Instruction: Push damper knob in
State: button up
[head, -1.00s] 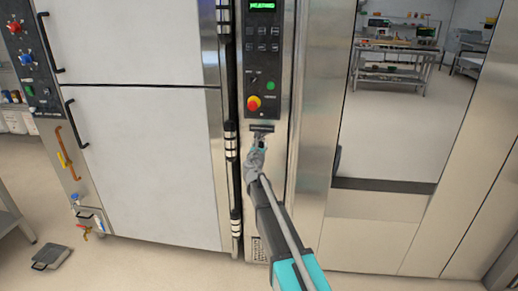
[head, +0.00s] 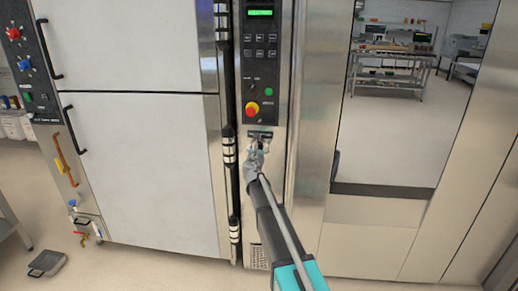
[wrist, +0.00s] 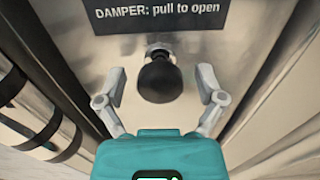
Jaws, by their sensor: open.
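The damper knob (wrist: 160,80) is a round black knob on a metal stem, on the steel panel just below a dark label (wrist: 160,14) reading "DAMPER: pull to open". My gripper (wrist: 160,88) is open in the wrist view, with one finger on each side of the knob and a gap on both sides. In the head view my gripper (head: 257,148) is at the panel just below the dark label (head: 260,134), and it hides the knob.
Above the label is a control panel (head: 261,60) with a red and yellow button (head: 252,109). Left stand white oven doors (head: 140,170) with a black hinge post (head: 229,160) close by. Right is a tall glass door (head: 395,130).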

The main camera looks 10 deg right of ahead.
jog(key=shift+s, duration=0.15)
jog(key=v, duration=1.1)
jog(key=shift+s, duration=0.3)
jog(key=s+d+f+m+g+h, duration=0.1)
jog(key=s+d+f+m+g, duration=0.45)
jog(key=s+m, duration=0.35)
jog(key=s+d+f+m+g+h, duration=0.1)
jog(key=s+d+f+m+g, duration=0.45)
jog(key=m, duration=0.65)
jog(key=s+a+f+m+g+y, duration=0.35)
jog(key=s+a+m, duration=0.2)
jog(key=s, duration=0.45)
jog(key=s+a+f+m+g+y, duration=0.35)
jog(key=s+m, duration=0.25)
jog(key=s, duration=0.3)
notch_tip(320, 180, up, 22)
jog(key=p, duration=2.3)
jog(key=shift+r+t+y, duration=0.25)
jog(key=shift+t+y, duration=0.05)
jog(key=shift+t, duration=0.1)
